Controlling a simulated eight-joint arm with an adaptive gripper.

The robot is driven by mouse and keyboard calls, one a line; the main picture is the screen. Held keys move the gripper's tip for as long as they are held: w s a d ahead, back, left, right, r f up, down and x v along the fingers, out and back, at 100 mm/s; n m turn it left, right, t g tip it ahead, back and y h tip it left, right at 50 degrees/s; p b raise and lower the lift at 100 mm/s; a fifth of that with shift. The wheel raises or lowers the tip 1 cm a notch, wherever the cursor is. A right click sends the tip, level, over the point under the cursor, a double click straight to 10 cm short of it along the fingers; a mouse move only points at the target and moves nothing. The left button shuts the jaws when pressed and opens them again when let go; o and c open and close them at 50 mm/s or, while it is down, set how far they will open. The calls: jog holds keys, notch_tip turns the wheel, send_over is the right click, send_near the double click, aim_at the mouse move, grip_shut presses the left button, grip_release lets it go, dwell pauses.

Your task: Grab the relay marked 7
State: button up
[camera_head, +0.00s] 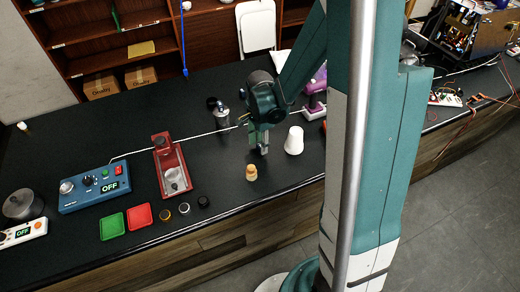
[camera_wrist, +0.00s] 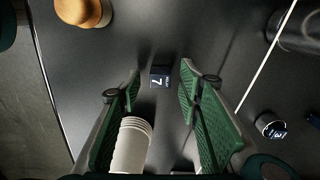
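The relay marked 7 (camera_wrist: 159,77) is a small dark block with a pale label on the black counter, showing in the wrist view between and just beyond my fingertips. My gripper (camera_wrist: 158,80) is open around the line to the relay, with green-padded fingers apart and nothing between them. In the head view my gripper (camera_head: 264,150) points down low over the counter, and I cannot make out the relay there.
A stack of white cups (camera_head: 294,141) stands close to my gripper; it also shows in the wrist view (camera_wrist: 132,146). An orange-tan knobbed object (camera_head: 251,172) stands near the front edge. A thin cable (camera_head: 215,131) crosses the counter. A red device (camera_head: 171,165) stands left.

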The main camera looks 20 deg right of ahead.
jog(key=c, duration=0.9)
jog(key=shift+o, duration=0.2)
jog(key=shift+r, duration=0.1)
notch_tip(320, 180, up, 10)
dwell(0.8)
